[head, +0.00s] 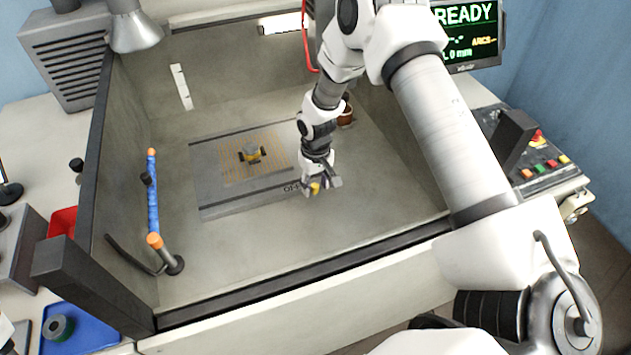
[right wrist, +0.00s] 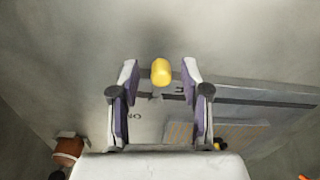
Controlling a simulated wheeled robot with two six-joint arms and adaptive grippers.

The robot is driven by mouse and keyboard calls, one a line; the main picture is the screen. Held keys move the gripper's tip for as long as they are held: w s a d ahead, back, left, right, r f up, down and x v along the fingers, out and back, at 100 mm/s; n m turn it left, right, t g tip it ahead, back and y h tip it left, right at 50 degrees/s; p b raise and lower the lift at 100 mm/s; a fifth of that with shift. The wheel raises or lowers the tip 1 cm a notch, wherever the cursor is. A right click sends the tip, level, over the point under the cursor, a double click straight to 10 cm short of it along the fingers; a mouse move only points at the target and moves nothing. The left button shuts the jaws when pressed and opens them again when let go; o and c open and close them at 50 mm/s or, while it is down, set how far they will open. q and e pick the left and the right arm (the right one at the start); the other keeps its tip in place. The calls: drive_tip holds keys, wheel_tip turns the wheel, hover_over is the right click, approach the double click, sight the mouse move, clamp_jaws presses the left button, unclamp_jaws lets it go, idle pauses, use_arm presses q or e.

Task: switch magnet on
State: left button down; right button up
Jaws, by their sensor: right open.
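The magnet is a flat grey plate (head: 212,180) with an orange grid, on the floor of the open bench box. A yellow knob (head: 314,188) sits at its front right corner, near dark lettering. My right gripper (head: 321,185) is low over that corner. In the right wrist view its two fingers (right wrist: 160,82) stand apart, and the yellow knob (right wrist: 161,72) shows between their tips with space on both sides. I cannot tell how far the knob lies below the tips. The lever under the knob is mostly hidden.
A small yellow and dark workpiece (head: 251,155) sits on the grid. A brown pot (head: 346,110) stands behind my right wrist. A button panel (head: 545,168) is at right. The box floor in front of the plate is clear.

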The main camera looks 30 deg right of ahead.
drive_tip(key=shift+w+a+f, duration=0.1)
drive_tip(key=shift+w, duration=0.05)
clamp_jaws()
